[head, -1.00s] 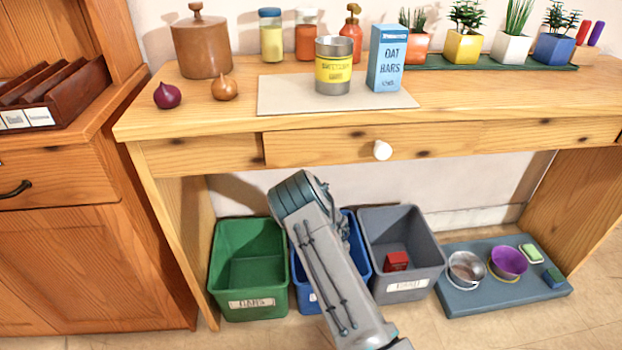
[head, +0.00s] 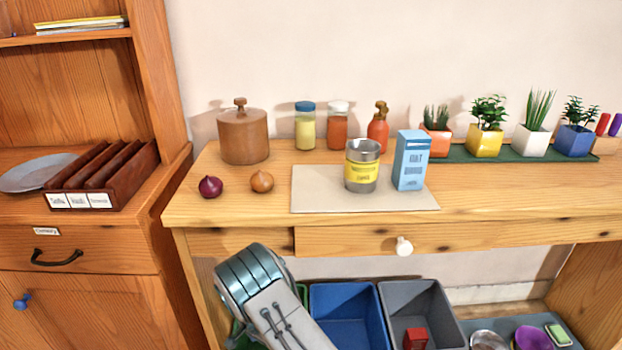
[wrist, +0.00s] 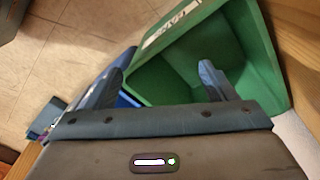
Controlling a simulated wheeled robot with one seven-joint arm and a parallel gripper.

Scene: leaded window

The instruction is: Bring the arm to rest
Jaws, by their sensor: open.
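My gripper (wrist: 161,76) shows in the wrist view with its two fingers wide apart and nothing between them. It points down toward the open green bin (wrist: 195,60), which looks empty in the part that shows. I cannot tell whether the fingertips are above the rim or inside it. In the head view my arm reaches up from the bottom edge in front of the bench and hides most of the green bin (head: 237,328). The gripper itself is hidden there.
A blue bin (head: 345,305) and a grey bin (head: 450,320) holding a red block (head: 416,338) stand under the wooden bench (head: 460,205). A tin (head: 362,172) and a blue carton (head: 411,165) stand on a pale mat (head: 310,200). A cabinet (head: 90,240) stands left.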

